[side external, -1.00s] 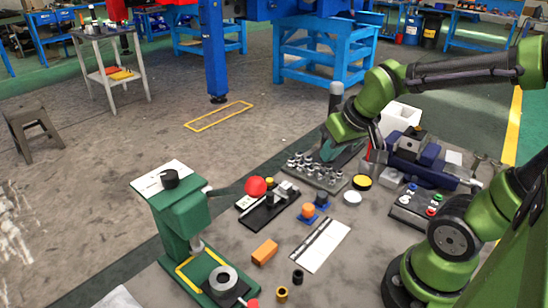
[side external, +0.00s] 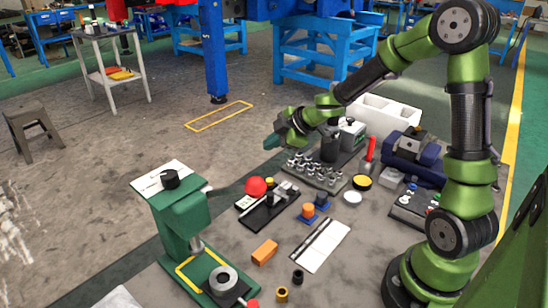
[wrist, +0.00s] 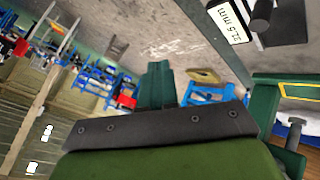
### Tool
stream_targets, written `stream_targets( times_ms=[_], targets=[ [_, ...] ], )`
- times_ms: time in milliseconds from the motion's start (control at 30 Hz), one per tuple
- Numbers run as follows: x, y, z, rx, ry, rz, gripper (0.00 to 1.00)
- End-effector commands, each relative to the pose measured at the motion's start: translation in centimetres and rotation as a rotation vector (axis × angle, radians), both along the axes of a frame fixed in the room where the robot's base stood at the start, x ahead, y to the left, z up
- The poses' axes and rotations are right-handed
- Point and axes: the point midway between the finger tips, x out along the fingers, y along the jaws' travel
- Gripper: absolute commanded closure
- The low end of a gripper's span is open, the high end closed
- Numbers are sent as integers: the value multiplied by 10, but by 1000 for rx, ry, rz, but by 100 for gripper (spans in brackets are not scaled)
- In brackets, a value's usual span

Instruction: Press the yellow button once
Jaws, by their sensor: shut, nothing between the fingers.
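A round yellow disc (side external: 362,182) with a dark rim lies flat on the bench, right of centre in the side view. It looks like the yellow button. My gripper (side external: 273,141) is raised in the air, up and left of the yellow disc and clear of it. Its fingers are shut and empty, pointing left. In the wrist view the closed dark green fingers (wrist: 157,86) stick up over the dark gripper body. The yellow disc does not show in the wrist view.
A rack of metal pieces (side external: 315,169) stands left of the disc, and a white disc (side external: 352,198) is just in front. A control box (side external: 410,206) with coloured knobs is at right. A green press (side external: 187,222) stands front left, its red-knobbed lever reaching toward the centre.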

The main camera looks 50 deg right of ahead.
Motion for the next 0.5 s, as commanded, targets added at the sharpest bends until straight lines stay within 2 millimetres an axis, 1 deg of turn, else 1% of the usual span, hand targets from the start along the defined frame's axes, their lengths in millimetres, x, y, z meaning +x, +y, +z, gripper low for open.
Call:
stream_targets(
  times_ms=[333, 500],
  targets=[
    [0, 0, -1, 4, 0, -7, 100],
    [0, 1, -10, 8, 2, -5, 100]
  ],
)
